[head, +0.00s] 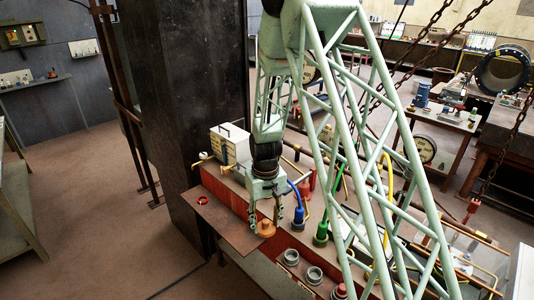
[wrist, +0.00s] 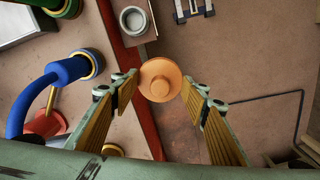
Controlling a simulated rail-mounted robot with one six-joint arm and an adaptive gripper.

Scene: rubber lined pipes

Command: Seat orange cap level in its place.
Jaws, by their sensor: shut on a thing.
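The orange cap (head: 266,228) is a round flanged disc with a raised round knob. In the wrist view the cap (wrist: 160,79) is between my fingertips, its knob facing the camera. My gripper (head: 265,221) points down and is shut on the cap near the edge of the red bench. In the wrist view my gripper (wrist: 159,88) has one wood-coloured finger on each side of the cap. The cap's underside is hidden, and I cannot tell how high it is above the surface. A grey ring-shaped socket (head: 290,257) stands to the right; it may be the one in the wrist view (wrist: 135,20).
More grey sockets (head: 314,275) stand along the bench front. A blue hose connector (head: 298,219) and a green one (head: 320,237) stand to the right of my gripper. A brown plate (head: 225,222) juts out at left, with a red ring (head: 202,200) on it.

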